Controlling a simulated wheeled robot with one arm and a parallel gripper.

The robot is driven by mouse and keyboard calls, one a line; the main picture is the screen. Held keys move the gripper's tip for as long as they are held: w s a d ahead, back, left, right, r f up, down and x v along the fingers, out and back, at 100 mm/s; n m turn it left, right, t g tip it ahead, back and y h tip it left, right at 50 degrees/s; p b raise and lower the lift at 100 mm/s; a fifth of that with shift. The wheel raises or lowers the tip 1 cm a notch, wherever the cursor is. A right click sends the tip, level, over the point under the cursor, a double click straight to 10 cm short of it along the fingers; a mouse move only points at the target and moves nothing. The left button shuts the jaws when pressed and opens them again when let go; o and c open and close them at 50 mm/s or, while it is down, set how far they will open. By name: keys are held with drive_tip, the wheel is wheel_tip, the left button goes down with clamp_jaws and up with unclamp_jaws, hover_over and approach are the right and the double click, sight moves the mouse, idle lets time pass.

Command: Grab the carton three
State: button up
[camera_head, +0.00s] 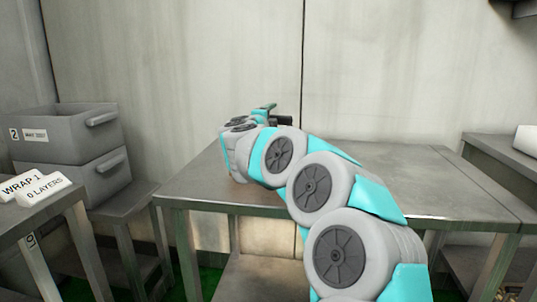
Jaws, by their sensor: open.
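My gripper (281,120) is at the far end of my teal and grey arm, above the back part of the metal table near the wall. It is small and partly hidden by my own arm links. It is open, and I see nothing held in it. I see no carton marked three in this view. My arm covers part of the table top, so anything behind it is hidden.
The metal table (430,192) looks bare on its right side. Two stacked grey bins (72,147), the upper marked 2, stand at the left. Signs reading "WRAP 1" (20,187) and "0 LAYERS" (45,190) lie on a left table. A white object (527,139) is at the right edge.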

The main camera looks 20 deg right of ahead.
clamp_jaws()
idle(0.4)
idle(0.9)
